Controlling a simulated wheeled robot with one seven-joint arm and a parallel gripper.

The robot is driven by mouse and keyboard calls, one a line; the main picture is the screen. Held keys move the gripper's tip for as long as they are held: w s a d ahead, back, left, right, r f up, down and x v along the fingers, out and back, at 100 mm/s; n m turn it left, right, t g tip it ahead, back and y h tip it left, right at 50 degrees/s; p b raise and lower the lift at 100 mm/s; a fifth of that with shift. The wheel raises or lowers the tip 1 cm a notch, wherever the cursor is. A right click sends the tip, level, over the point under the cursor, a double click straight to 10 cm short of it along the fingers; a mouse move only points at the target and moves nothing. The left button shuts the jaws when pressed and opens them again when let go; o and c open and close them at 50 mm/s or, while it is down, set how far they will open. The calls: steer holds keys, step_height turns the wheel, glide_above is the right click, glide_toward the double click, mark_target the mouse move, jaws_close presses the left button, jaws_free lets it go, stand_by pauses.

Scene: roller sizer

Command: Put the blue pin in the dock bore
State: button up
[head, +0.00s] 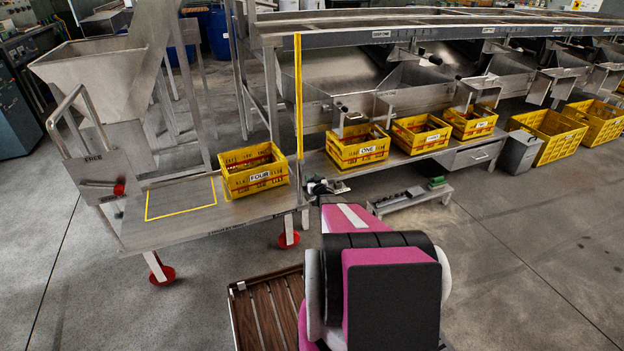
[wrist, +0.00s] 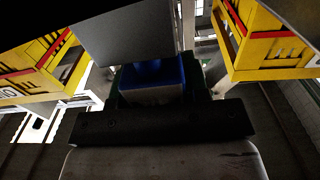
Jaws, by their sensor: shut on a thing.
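My gripper (wrist: 152,90) is shut on a blue piece, which I take for the blue pin (wrist: 155,72). Only a small part of the pin shows between a grey plate above and a dark bar below. In the head view my gripper (head: 322,187) is small and partly hidden behind my arm, at the gap between the cart (head: 165,232) and the sizer's bench. The pin cannot be made out there. I cannot pick out the dock bore in either view.
Yellow crate FOUR (head: 254,172) stands on the cart, left of my gripper. Yellow crate ONE (head: 357,147) is on the bench to the right. A low stand (head: 410,198) with small parts is right of my gripper. A slatted wooden surface (head: 270,312) is nearer.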

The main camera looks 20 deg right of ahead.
steer(key=shift+f, duration=0.9)
steer(key=o, duration=1)
steer(key=s, duration=1.1)
steer(key=shift+d, duration=0.2)
